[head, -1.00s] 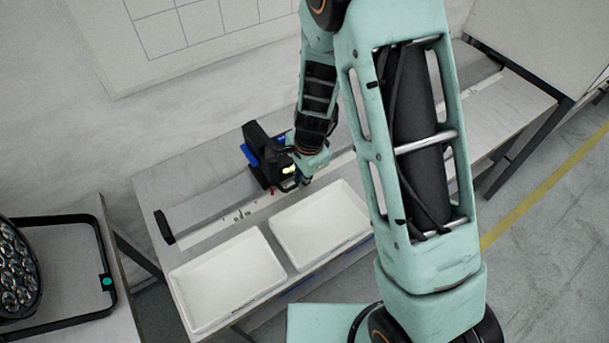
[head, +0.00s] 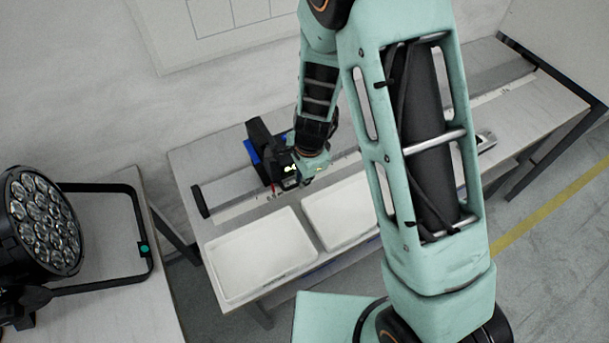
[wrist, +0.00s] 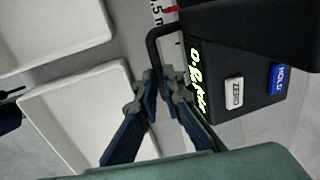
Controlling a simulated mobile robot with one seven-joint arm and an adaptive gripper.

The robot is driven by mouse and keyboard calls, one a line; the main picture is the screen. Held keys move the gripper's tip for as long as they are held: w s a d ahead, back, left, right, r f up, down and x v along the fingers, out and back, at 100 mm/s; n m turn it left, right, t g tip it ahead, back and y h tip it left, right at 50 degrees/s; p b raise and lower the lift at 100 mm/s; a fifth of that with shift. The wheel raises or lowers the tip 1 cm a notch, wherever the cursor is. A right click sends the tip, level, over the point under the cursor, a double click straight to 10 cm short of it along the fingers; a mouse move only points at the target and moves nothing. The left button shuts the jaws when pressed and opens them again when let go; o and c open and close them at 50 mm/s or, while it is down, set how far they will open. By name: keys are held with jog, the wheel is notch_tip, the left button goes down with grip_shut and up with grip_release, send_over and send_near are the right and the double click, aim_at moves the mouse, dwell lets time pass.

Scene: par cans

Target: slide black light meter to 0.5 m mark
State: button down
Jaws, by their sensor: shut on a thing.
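The black light meter (head: 262,146) stands on the rail (head: 228,186) on the far bench, near the rail's left end. In the wrist view the meter (wrist: 255,40) shows a lit yellow display, a white ZERO button and a blue HOLD button. My gripper (wrist: 160,78) is shut on the meter's thin black handle (wrist: 152,48); in the head view my gripper (head: 296,172) is at the meter's front right. At the wrist view's top, the scale (wrist: 160,14) shows printing ending in ".5 m", with red beside it. The leading digit is cut off or hidden.
Two white trays (head: 228,288) lie in front of the rail, close to my gripper. A black end stop (head: 200,201) closes the rail's left end. A par can (head: 42,222) and a black bracket (head: 140,222) rest on the left bench.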

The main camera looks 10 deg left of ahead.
jog(key=c, duration=2)
grip_release()
jog(key=shift+c, duration=0.2)
notch_tip(320, 180, up, 12)
jog(key=s+d, duration=0.1)
jog(key=s, duration=0.1)
jog(key=shift+w+d+f, duration=0.1)
jog(key=shift+w+f, duration=0.05)
